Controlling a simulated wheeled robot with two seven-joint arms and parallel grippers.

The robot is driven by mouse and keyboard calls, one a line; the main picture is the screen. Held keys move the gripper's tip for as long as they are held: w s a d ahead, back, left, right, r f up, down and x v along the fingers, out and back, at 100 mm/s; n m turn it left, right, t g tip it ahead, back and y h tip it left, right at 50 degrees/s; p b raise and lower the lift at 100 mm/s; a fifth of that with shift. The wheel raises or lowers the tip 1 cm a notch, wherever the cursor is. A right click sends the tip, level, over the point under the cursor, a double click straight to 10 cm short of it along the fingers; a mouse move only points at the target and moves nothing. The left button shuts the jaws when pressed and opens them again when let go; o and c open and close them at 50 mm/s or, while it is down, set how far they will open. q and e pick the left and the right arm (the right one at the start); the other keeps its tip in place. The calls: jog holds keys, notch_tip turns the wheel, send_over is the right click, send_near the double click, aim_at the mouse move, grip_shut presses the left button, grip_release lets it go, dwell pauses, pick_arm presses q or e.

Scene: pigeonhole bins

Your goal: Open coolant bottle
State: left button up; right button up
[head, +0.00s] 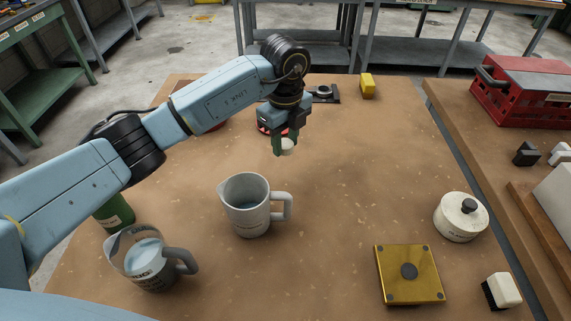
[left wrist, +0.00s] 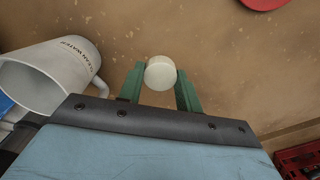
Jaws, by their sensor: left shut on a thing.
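My left gripper (head: 286,143) points down above the middle of the table, and its green fingers are shut on a small round white cap (head: 288,147). The cap also shows between the fingertips in the left wrist view (left wrist: 160,73); no bottle is visible under it. A green bottle (head: 115,217) with a pale label stands at the left of the table. My left arm hides its upper part, so I cannot tell whether it is open. My right gripper is not in view.
A grey pitcher (head: 246,208) stands front of centre, and a clear measuring jug (head: 148,268) at front left. A brass plate (head: 409,275), a white lidded pot (head: 461,218) and a white-and-black block (head: 504,290) are at right. A yellow block (head: 367,86) is at the back. The centre right is clear.

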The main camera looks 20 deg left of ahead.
aim_at(285, 144)
pick_arm(q)
notch_tip(285, 144, down, 4)
jog(key=shift+r, duration=0.15)
notch_tip(285, 144, down, 4)
jog(key=shift+d+f+b, duration=0.1)
jog(key=shift+f+b, duration=0.15)
jog(key=shift+b, duration=0.15)
jog(key=shift+f, duration=0.1)
jog(key=o, duration=1.1)
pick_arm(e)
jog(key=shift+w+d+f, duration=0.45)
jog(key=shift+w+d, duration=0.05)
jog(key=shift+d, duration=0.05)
